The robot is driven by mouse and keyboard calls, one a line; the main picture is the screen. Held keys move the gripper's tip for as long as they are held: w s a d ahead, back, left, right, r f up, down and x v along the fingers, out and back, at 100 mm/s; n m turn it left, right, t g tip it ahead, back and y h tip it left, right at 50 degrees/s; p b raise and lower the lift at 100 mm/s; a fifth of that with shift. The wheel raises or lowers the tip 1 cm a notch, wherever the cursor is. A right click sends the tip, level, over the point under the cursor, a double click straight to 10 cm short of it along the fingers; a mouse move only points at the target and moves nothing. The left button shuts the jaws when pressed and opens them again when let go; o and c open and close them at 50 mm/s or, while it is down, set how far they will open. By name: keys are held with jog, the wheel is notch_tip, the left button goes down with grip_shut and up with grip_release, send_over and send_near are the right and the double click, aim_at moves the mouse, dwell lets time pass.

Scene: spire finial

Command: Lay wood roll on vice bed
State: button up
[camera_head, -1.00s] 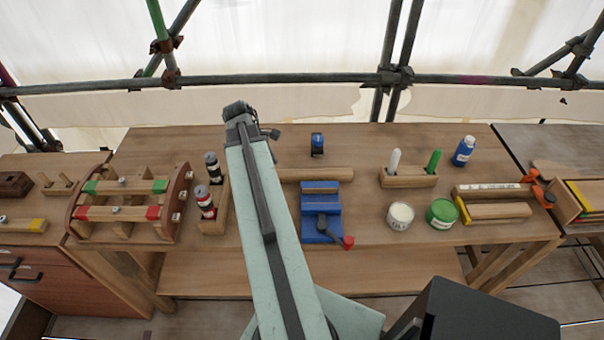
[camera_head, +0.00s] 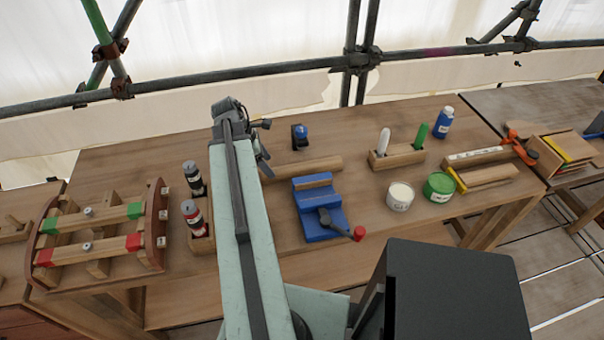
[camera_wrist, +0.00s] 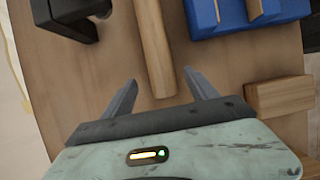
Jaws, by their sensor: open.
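The wood roll (camera_head: 310,168) is a long pale round bar lying on the bench behind the blue vice (camera_head: 318,224). The vice has a wooden strip along its back part and a handle with a red knob. In the wrist view, the wood roll (camera_wrist: 153,42) runs away from me, its near end between my fingertips. The vice (camera_wrist: 232,18) is at the upper right there, to the right of the roll. My gripper (camera_wrist: 160,77) is open and empty, one finger on each side of the roll's end.
A blue-and-black tool (camera_head: 300,137) stands behind the roll. A bottle rack (camera_head: 201,236) is left of my arm; a wooden block (camera_wrist: 280,96) shows in the wrist view. Right of the vice are a white tub (camera_head: 400,197), a green tub (camera_head: 439,187) and a marker holder (camera_head: 397,157).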

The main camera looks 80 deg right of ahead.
aim_at(275, 169)
jog(key=b+x, duration=0.4)
jog(key=x, duration=0.1)
jog(key=shift+s+f+b, duration=0.15)
jog(key=shift+s+b, duration=0.2)
jog(key=shift+r, duration=0.2)
jog(key=shift+s, duration=0.1)
jog(key=shift+c, duration=0.4)
grip_shut()
